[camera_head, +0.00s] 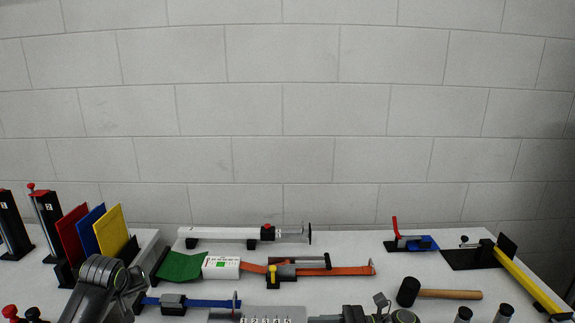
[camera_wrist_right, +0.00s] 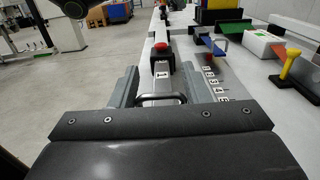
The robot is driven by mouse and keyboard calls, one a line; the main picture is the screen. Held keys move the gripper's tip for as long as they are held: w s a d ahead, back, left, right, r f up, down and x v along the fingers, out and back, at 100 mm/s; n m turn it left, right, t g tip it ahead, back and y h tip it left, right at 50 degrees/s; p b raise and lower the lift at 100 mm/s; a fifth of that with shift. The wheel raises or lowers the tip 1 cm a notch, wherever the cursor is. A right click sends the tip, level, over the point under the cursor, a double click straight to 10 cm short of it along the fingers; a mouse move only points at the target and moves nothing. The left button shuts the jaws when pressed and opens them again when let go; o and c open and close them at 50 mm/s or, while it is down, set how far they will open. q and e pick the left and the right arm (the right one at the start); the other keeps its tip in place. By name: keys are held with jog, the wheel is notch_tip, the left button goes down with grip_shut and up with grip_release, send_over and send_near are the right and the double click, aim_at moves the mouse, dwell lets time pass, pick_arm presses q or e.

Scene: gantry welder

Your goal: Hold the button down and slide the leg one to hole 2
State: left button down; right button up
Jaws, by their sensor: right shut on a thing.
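Leg one is a pale bar (camera_wrist_right: 161,22) with a white "1" label (camera_wrist_right: 163,75), in the right wrist view. A red button (camera_wrist_right: 161,45) sits on a black block (camera_wrist_right: 161,60) on it, just beyond the label. My right gripper (camera_wrist_right: 163,88) is shut on the leg's near end, one grey finger on each side, with a dark loop handle between them. The numbered hole strip (camera_wrist_right: 214,82) runs along the leg's right side; its numbers also show at the head view's bottom edge (camera_head: 265,319). My left arm (camera_head: 103,285) is at lower left in the head view; its fingertips cannot be made out.
A white tube with a red knob (camera_head: 220,233) lies at the back. An orange strap (camera_head: 345,270) with a yellow knob (camera_head: 272,270) lies in the middle. Coloured plates (camera_head: 110,235) stand at left. A mallet (camera_head: 445,294) and yellow bar (camera_head: 525,284) lie at right.

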pick_arm(q)
jog(key=shift+f, duration=0.35)
pick_arm(e)
jog(key=shift+d+f, duration=0.1)
jog(key=shift+d, duration=0.35)
pick_arm(q)
jog(key=shift+d, duration=0.1)
pick_arm(e)
jog(key=o, duration=0.8)
jog(key=shift+d, duration=0.1)
pick_arm(q)
jog(key=shift+b, duration=0.3)
pick_arm(e)
jog(key=shift+d, duration=0.3)
pick_arm(q)
notch_tip(320, 180, down, 4)
jog(key=b, duration=0.3)
jog(key=shift+r, duration=0.25)
pick_arm(e)
jog(key=d, duration=0.6)
jog(key=shift+d+f, duration=0.1)
jog(key=shift+f, duration=0.05)
pick_arm(q)
jog(key=shift+f+b, duration=0.1)
jog(key=shift+b, duration=0.25)
pick_arm(e)
jog(key=shift+d, duration=0.3)
jog(key=shift+r, duration=0.2)
